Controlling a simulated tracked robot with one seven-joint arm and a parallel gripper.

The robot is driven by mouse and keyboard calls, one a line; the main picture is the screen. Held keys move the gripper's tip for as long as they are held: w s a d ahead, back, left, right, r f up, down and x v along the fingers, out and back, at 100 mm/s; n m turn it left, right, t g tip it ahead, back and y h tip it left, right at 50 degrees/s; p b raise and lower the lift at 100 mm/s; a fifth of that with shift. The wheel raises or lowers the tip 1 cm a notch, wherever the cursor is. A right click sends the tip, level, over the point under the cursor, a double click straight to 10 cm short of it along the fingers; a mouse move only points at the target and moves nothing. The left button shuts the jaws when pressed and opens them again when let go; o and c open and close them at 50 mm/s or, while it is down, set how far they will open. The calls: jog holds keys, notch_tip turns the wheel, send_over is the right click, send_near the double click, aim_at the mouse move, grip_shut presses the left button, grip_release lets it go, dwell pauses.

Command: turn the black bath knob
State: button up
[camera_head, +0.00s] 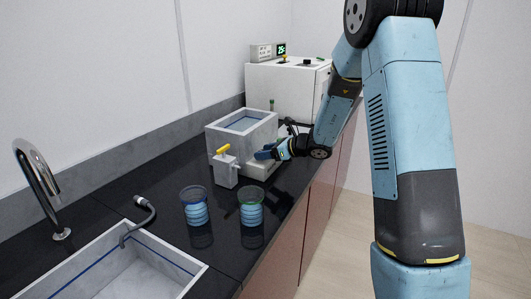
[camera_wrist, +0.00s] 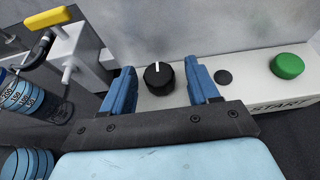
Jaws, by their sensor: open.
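The black bath knob (camera_wrist: 159,76) with a white pointer mark sits on the pale front ledge of the grey bath (camera_head: 237,135). In the wrist view, my gripper (camera_wrist: 164,88) is open, with one blue finger on each side of the knob. A gap shows between each finger and the knob. The white mark points towards the top of the wrist view. In the head view, my gripper (camera_head: 264,154) is at the front of the bath and the knob is hidden.
A green button (camera_wrist: 287,66) and a small dark disc (camera_wrist: 223,77) are right of the knob. A yellow-handled valve (camera_head: 226,168) stands at the bath's left. Two beakers of blue liquid (camera_head: 195,208) (camera_head: 251,208) stand nearer, by a sink (camera_head: 190,262). A white machine (camera_head: 288,90) stands behind.

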jog(key=c, duration=1)
jog(key=shift+w, duration=0.1)
jog(key=shift+c, duration=0.2)
jog(key=shift+d+n+g, duration=0.1)
jog(key=shift+n+g, duration=0.2)
jog(key=shift+w+d+n+g+y, duration=0.1)
jog(key=shift+w+n+g+y, duration=0.1)
jog(key=shift+n+g+y, duration=0.55)
jog(key=n+g, duration=0.1)
jog(key=g, duration=0.1)
jog(key=n+g, duration=0.4)
jog(key=shift+w+d+n+g+y, duration=0.1)
jog(key=shift+w+n+g+y, duration=0.15)
jog(key=shift+w+y, duration=0.1)
jog(key=n+g, duration=0.1)
jog(key=n+g+h, duration=0.1)
jog(key=n+g, duration=0.2)
jog(key=shift+w+g, duration=0.25)
jog(key=shift+g, duration=0.15)
jog(key=shift+w+a+r+n+g+h, duration=0.1)
jog(key=shift+a+n+g+h, duration=0.05)
jog(key=shift+n+g+h, duration=0.55)
jog(key=shift+a+n+g+h, duration=0.15)
jog(key=shift+n+g+h, duration=0.25)
jog(key=shift+n+g, duration=0.5)
